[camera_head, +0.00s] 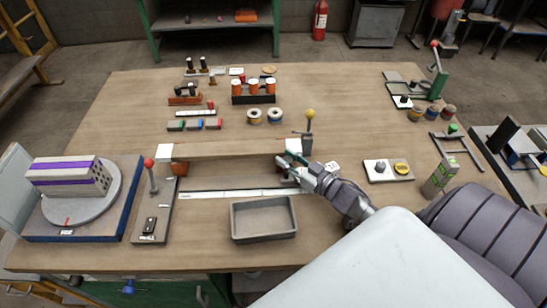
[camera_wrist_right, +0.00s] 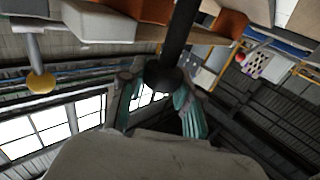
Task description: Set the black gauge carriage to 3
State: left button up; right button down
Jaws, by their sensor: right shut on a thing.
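My right gripper (camera_head: 287,162) is at the right part of the wooden gauge beam, near its right end block. In the right wrist view its teal fingers (camera_wrist_right: 163,108) are shut around the round black end of a black rod (camera_wrist_right: 180,35), apparently the handle of the black gauge carriage. The gripper hides most of the carriage in the head view. A white scale strip (camera_head: 235,194) lies along the front of the gauge; its numbers are too small to read. My left gripper is not in view.
A grey tray (camera_head: 263,232) stands just in front of the scale. A red-knobbed lever (camera_head: 150,176) is at the gauge's left and a yellow-knobbed lever (camera_head: 309,125) at its right. A turntable with a striped block (camera_head: 68,178) stands far left.

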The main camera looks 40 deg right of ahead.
aim_at(301, 173)
jog(key=s+d, duration=0.1)
jog(key=d, duration=0.1)
jog(key=s+d, duration=0.1)
jog(key=shift+s+d, duration=0.2)
jog(key=shift+d, duration=0.2)
jog(key=c, duration=1.2)
grip_release()
jog(key=o, duration=0.4)
jog(key=shift+s+d, duration=0.1)
jog(key=shift+d, duration=0.05)
jog(key=shift+s, duration=0.1)
jog(key=v, duration=1.1)
jog(key=shift+s, duration=0.4)
